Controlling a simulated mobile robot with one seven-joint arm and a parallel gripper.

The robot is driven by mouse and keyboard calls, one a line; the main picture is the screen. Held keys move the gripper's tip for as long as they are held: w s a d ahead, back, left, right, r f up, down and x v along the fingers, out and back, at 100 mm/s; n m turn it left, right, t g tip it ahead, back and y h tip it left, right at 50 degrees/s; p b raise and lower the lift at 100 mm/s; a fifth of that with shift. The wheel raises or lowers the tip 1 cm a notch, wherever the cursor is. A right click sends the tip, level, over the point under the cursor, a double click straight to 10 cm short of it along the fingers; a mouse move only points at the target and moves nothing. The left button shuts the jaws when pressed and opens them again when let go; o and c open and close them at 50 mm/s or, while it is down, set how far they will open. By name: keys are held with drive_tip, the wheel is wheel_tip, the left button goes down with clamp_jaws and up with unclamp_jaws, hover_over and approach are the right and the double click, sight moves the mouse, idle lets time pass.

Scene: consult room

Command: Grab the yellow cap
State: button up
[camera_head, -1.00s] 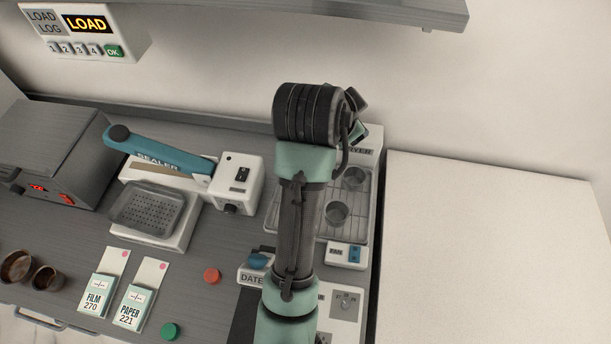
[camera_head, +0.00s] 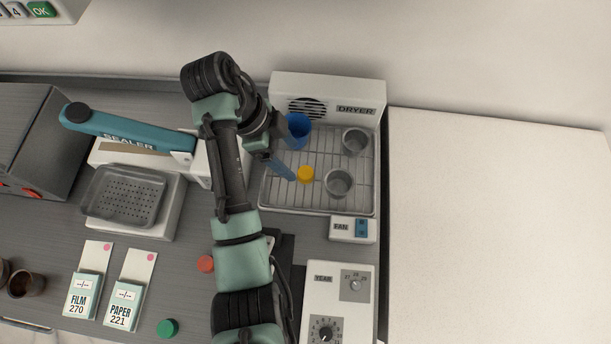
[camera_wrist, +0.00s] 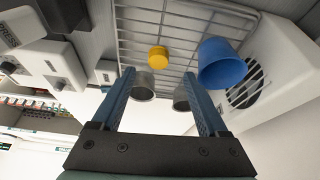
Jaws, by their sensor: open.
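The yellow cap (camera_head: 306,174) lies on the wire rack of the dryer (camera_head: 318,206), between a blue cup and a grey metal cup. In the wrist view the yellow cap (camera_wrist: 158,57) is beyond the fingertips, roughly midway between them. My gripper (camera_wrist: 160,78) is open and empty. In the head view my gripper (camera_head: 283,172) is just left of the cap, and its blue finger reaches close to the cap. I cannot tell from the head view whether they touch.
The blue cup (camera_head: 298,131) stands behind the cap. Two grey metal cups (camera_head: 338,183) (camera_head: 355,142) stand to its right. The sealer (camera_head: 130,136) is to the left. A fan switch (camera_head: 352,229) is in front of the dryer. A bare white surface (camera_head: 490,220) lies to the right.

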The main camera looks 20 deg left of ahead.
sight(306, 172)
drive_tip(key=shift+d+b+x, duration=0.15)
drive_tip(key=shift+b+x, duration=0.25)
drive_tip(key=shift+x, duration=1)
drive_tip(key=shift+d+b+x, duration=0.15)
drive_tip(key=shift+b+x, duration=0.25)
drive_tip(key=shift+x, duration=1)
drive_tip(key=shift+d+f, duration=0.15)
drive_tip(key=shift+f, duration=0.15)
clamp_jaws()
